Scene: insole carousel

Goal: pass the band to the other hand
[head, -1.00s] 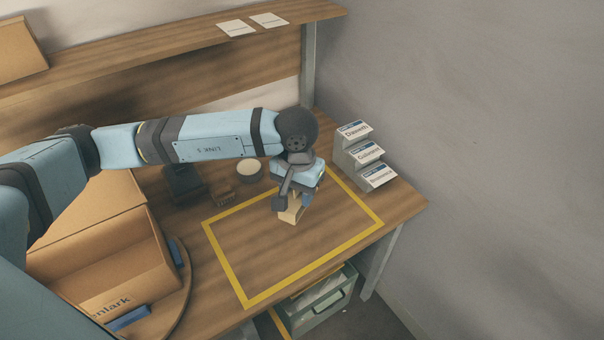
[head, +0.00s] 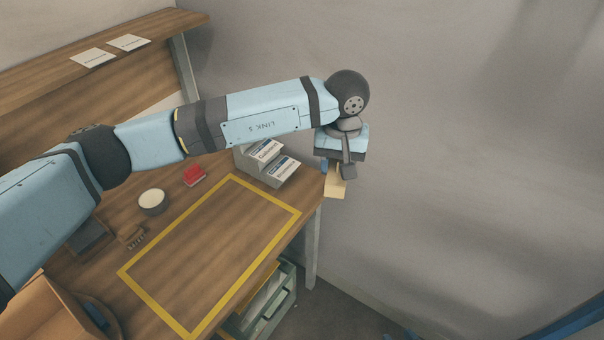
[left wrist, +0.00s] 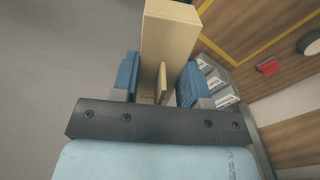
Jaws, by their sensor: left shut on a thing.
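The band looks like a tan, box-like strip (head: 335,190) that hangs below my left gripper (head: 337,170). In the left wrist view the tan band (left wrist: 167,45) stands between the two blue fingers of my left gripper (left wrist: 160,82), with a thin upright tan piece at its near side. The left gripper is shut on it. It is held in the air by the table's right end, in front of the grey wall. The finger contact is partly hidden in the head view. My right gripper is in neither view.
The wooden table has a yellow-taped rectangle (head: 222,308) that is bare inside. A stepped card holder (head: 262,172), a red item (head: 194,176) and a round pale-topped pot (head: 152,201) stand behind it. A green bin (head: 268,306) is below the edge. A blue bar (head: 575,325) shows at bottom right.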

